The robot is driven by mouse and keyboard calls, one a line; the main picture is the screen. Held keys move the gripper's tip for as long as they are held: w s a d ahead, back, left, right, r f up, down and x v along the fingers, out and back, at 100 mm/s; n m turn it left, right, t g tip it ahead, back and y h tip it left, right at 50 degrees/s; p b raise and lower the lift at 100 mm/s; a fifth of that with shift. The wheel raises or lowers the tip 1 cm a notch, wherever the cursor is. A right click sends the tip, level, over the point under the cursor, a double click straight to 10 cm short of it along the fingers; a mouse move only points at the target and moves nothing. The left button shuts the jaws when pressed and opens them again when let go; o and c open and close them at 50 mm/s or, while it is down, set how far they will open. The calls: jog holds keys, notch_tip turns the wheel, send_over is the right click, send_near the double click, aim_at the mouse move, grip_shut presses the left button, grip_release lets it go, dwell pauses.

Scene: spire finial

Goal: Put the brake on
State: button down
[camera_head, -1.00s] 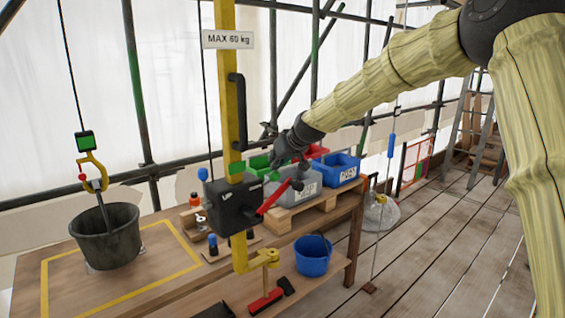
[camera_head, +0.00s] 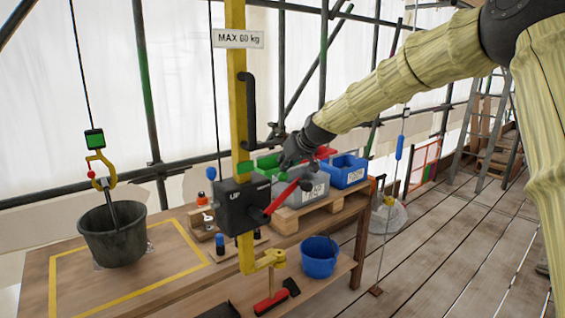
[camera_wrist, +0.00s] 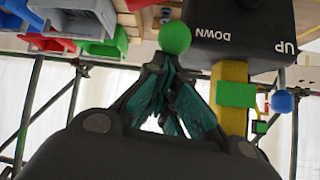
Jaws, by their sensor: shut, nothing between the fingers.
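A black control box (camera_head: 245,205) marked UP is fixed to the yellow post. A red lever (camera_head: 283,199) slants up and right from its front. My gripper (camera_head: 292,163) is shut and empty, to the right of the box and near the lever's upper end. In the wrist view the box (camera_wrist: 232,32) appears upside down, with UP and DOWN. A green ball (camera_wrist: 175,38) shows at my fingertips (camera_wrist: 168,65); contact cannot be told.
Blue (camera_head: 348,172), grey, green and red bins stand on a pallet behind my gripper. A blue bucket (camera_head: 319,258) and a red brush (camera_head: 272,302) sit low on the bench.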

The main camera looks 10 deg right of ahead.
jog(key=b+v, duration=0.1)
jog(key=v, duration=0.8)
jog(key=shift+w+d+r, duration=0.15)
jog(key=shift+d+r, duration=0.15)
jog(key=shift+d, duration=0.05)
dwell(0.3)
